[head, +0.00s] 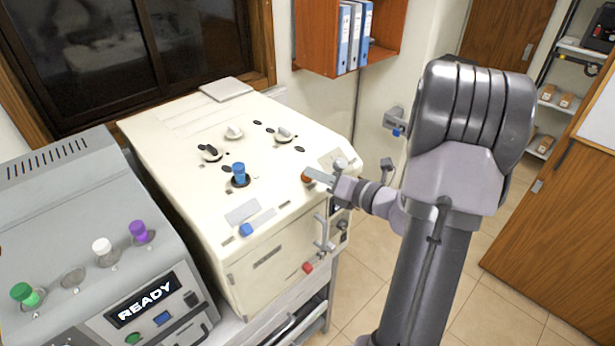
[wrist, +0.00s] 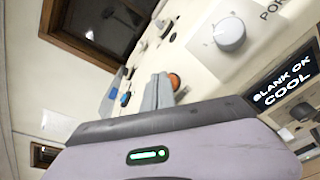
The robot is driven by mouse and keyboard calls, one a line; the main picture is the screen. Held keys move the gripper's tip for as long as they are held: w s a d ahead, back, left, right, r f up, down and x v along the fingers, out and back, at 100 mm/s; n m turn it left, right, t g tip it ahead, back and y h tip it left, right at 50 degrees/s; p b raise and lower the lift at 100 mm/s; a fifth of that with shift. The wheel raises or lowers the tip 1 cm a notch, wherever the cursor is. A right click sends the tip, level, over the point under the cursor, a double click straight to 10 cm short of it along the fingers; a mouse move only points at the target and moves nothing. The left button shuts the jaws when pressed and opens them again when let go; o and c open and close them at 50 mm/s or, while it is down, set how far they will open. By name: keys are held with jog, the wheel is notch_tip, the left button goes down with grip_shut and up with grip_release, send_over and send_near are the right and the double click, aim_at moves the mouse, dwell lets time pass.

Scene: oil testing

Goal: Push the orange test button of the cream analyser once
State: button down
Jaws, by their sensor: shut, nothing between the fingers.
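The cream analyser (head: 190,125) stands in the middle of the head view. Its orange test button (head: 306,179) is near the right end of its sloping top, and it also shows in the wrist view (wrist: 175,81) just right of my fingers. My gripper (head: 315,174) is shut and empty, with its fingertips right at the orange button. In the wrist view the closed fingers (wrist: 158,92) partly hide the button's left side. I cannot tell whether they touch it. The analyser's dark display (wrist: 285,82) reads "BLANK OK COOL".
A blue-capped vial (head: 239,174) stands in the analyser's top, with several knobs behind it. A grey machine (head: 60,220) showing "READY" stands at left. The tiled floor (head: 370,275) at right is clear.

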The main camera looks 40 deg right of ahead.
jog(key=shift+w+f, duration=0.2)
jog(key=shift+f, duration=0.1)
dwell(0.6)
dwell(0.3)
jog(key=shift+s+r+p, duration=0.35)
jog(key=shift+s+r, duration=0.15)
jog(key=shift+r, duration=0.15)
jog(key=shift+r, duration=0.1)
jog(key=s+r+p, duration=0.1)
jog(key=r, duration=0.1)
jog(key=s+r+p, duration=0.1)
jog(key=r+p, duration=0.1)
jog(key=shift+s+d, duration=0.1)
jog(key=shift+s, duration=0.3)
dwell(0.3)
